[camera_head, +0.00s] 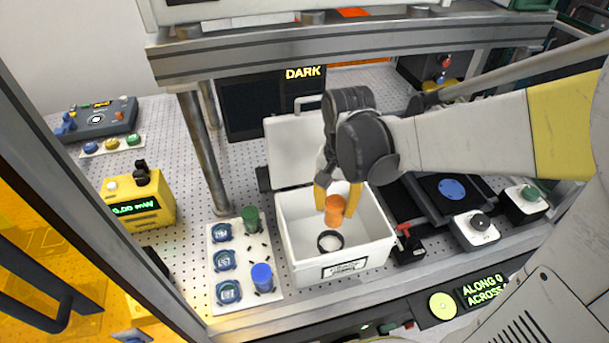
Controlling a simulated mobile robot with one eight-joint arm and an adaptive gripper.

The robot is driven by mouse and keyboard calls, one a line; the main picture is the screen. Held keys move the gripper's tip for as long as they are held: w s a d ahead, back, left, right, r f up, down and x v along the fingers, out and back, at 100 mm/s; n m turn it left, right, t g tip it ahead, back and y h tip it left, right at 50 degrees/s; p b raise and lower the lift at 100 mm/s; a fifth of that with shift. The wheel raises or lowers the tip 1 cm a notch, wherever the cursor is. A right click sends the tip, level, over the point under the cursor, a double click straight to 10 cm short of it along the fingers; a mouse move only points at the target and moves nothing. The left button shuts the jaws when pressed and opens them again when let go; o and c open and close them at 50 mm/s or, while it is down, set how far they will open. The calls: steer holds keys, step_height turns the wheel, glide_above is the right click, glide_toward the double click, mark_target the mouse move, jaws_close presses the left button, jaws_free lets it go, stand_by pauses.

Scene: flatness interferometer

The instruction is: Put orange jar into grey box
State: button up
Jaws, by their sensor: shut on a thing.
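The orange jar (334,211) is between the yellow fingers of my gripper (336,200), which is shut on it. The jar is upright over the opening of the light grey box (345,268), with its lower end at or below rim level. I cannot tell whether it touches the box floor. The box is open, its lid (290,150) raised at the back. A dark ring (330,241) lies inside, in front of the jar. The fingers partly hide the jar's sides.
A white tray (241,296) left of the box holds a green jar (250,218), a blue jar (262,277) and several blue round items. A yellow meter (138,203) stands farther left. Black devices crowd the box's right.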

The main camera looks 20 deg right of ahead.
step_height(320, 180, down, 11)
steer(key=b, duration=0.3)
steer(key=shift+r, duration=0.2)
steer(key=shift+f+b, duration=0.2)
steer(key=shift+b, duration=0.1)
steer(key=o, duration=1.3)
steer(key=shift+c, duration=0.2)
steer(key=shift+r, duration=0.1)
step_height(320, 180, up, 12)
steer(key=p, duration=0.4)
steer(key=shift+r, duration=0.15)
steer(key=s+r+n+t, duration=0.5)
steer(key=r+n+t, duration=0.1)
steer(key=r+t, duration=0.1)
steer(key=shift+s+r+n, duration=0.3)
steer(key=shift+r+n, duration=0.1)
steer(key=shift+r, duration=0.15)
